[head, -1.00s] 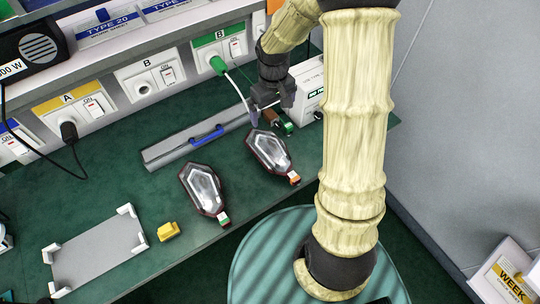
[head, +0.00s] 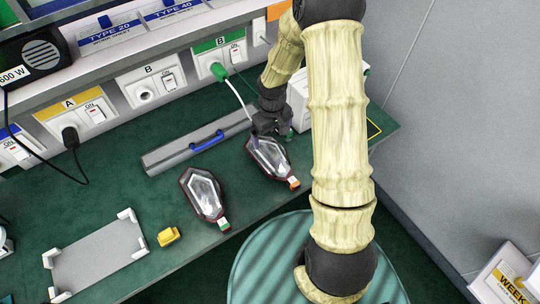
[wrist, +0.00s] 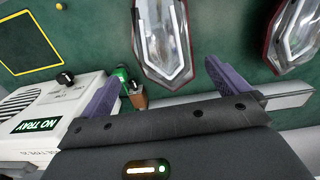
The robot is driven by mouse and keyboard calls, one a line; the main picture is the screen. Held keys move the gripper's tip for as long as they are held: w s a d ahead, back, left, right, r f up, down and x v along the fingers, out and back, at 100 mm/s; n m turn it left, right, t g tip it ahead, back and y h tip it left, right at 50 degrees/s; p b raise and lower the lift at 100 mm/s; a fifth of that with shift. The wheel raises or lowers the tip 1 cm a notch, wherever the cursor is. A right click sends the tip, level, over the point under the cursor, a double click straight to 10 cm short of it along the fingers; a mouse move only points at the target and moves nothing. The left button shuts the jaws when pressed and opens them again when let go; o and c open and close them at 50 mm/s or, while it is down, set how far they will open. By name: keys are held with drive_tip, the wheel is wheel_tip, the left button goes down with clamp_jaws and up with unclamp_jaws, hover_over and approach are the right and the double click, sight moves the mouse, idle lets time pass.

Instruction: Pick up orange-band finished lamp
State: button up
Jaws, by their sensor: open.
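The orange-band lamp (head: 268,158) lies on the green bench, a dark-rimmed clear lens with an orange band at its near end. In the wrist view this lamp (wrist: 163,38) lies ahead, between the lines of my fingers; its band is out of that view. My gripper (head: 270,138) is open and empty, over the lamp's far end. Its two purple-grey fingers (wrist: 165,68) are spread wide; I cannot tell the gap to the lamp. A similar green-band lamp (head: 204,193) lies to the left, and shows at the right of the wrist view (wrist: 292,35).
A grey rail with a blue handle (head: 206,142) lies behind the lamps. A white "NO TRAY" box (wrist: 60,115) and a green-and-brown part (wrist: 136,97) are near my gripper. A yellow block (head: 168,236) and grey tray (head: 97,262) are at left.

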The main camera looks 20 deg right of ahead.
sight(271, 148)
drive_tip(key=shift+f, duration=1.85)
drive_tip(key=shift+f, duration=0.1)
drive_tip(key=shift+a+f+p, duration=0.1)
drive_tip(key=shift+f+p, duration=0.8)
drive_tip(key=shift+f, duration=1.6)
drive_tip(key=c, duration=0.9)
drive_tip(key=shift+r, duration=0.1)
wheel_tip(271, 148, up, 10)
drive_tip(key=shift+f+b, duration=0.1)
drive_tip(key=shift+b, duration=0.6)
